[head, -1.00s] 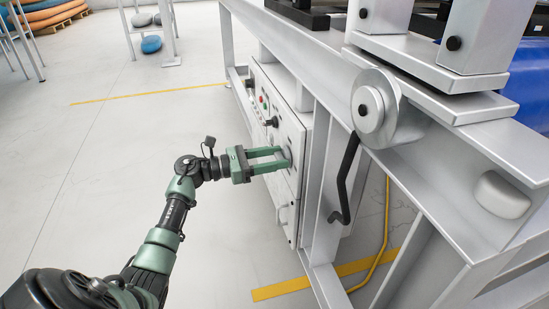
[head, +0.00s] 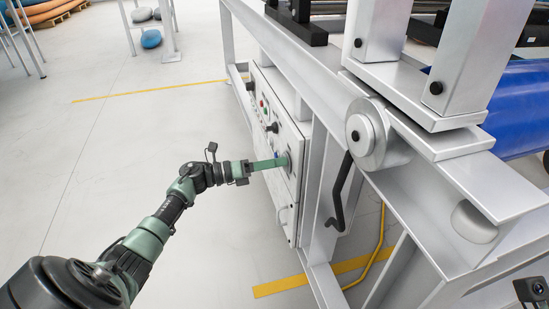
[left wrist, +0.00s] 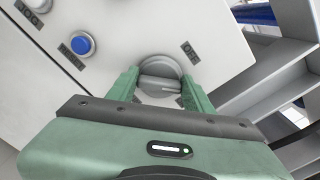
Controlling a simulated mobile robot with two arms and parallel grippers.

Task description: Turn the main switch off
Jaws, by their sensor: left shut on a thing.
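The main switch is a round grey rotary knob (left wrist: 160,72) with a raised grip bar, on the front of a light grey control cabinet (head: 282,137). In the left wrist view the bar lies roughly level across the picture. My left gripper (head: 286,161) reaches the cabinet face, and its green fingers are on both sides of the knob in the left wrist view (left wrist: 161,86), shut on it. In the head view the fingers are seen edge-on and hide most of the knob.
A blue button (left wrist: 82,44) sits beside the knob, and a black handle (head: 272,127) is farther along the cabinet. A steel frame (head: 318,185) with a black crank (head: 341,195) stands right of the cabinet.

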